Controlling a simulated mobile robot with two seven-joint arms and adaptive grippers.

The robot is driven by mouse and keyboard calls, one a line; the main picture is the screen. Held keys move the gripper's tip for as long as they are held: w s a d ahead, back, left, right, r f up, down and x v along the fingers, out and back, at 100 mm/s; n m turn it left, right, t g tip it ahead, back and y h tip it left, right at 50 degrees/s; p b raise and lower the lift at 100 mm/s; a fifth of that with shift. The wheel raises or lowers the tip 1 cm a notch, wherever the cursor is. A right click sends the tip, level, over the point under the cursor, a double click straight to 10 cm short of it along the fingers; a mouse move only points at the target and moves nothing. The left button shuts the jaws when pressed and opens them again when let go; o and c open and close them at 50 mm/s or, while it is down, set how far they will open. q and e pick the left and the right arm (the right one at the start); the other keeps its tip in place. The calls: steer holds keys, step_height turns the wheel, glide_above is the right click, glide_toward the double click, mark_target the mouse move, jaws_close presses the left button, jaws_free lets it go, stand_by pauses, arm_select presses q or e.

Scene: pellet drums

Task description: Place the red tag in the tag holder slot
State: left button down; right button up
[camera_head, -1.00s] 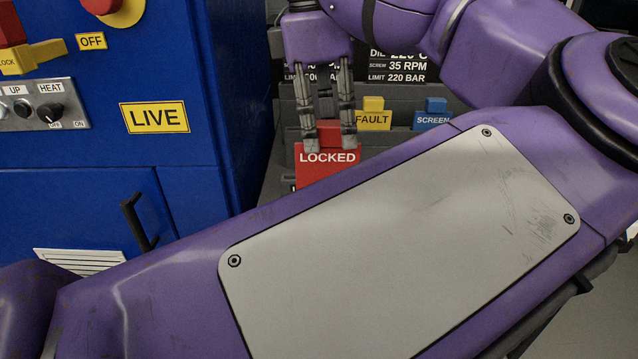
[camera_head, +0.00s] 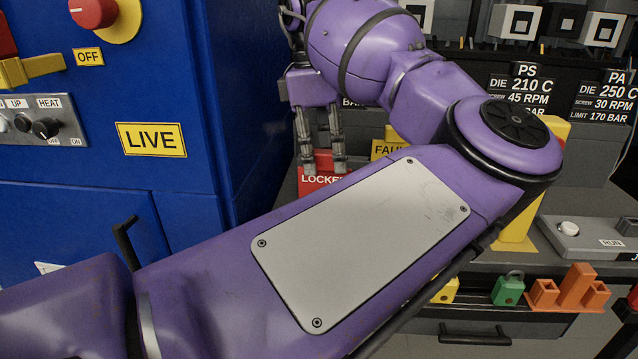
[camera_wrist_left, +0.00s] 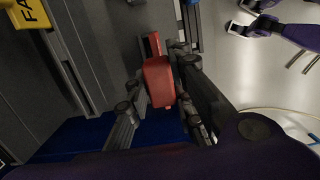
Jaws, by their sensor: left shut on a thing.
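The red tag, marked LOCKED (camera_head: 322,180), is upright in the head view, its lower part hidden behind my left arm. My left gripper (camera_head: 322,165) points down and is shut on the tag's upper part. The left wrist view shows the red tag (camera_wrist_left: 159,80) between the fingers of my left gripper (camera_wrist_left: 160,95). A yellow FAULT tag (camera_head: 385,149) stands just right of the gripper, at the grey tag holder, mostly covered by my arm. The empty slot is not visible. A purple gripper (camera_wrist_left: 250,22), apparently my right one, shows at the wrist view's upper right; its opening is unclear.
A blue machine cabinet (camera_head: 90,230) with a LIVE label (camera_head: 151,139) stands close left of the gripper. At right are a console with a RUN label (camera_head: 611,243), a green padlock (camera_head: 507,290) and an orange block (camera_head: 573,290). My forearm covers the middle.

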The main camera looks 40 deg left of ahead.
mark_target(318, 179)
arm_select(q)
steer(key=shift+w+a+f, duration=0.25)
steer(key=shift+a+f, duration=0.4)
steer(key=shift+f, duration=0.15)
steer(key=f, duration=0.3)
steer(key=a+f+b, duration=0.1)
steer(key=shift+w+a+f, duration=0.1)
steer(key=shift+w+f, duration=0.25)
steer(key=shift+f, duration=0.05)
steer(key=shift+r, duration=0.1)
steer(key=shift+s, duration=0.1)
steer(key=c, duration=1.5)
jaws_free()
steer(key=shift+c, duration=0.2)
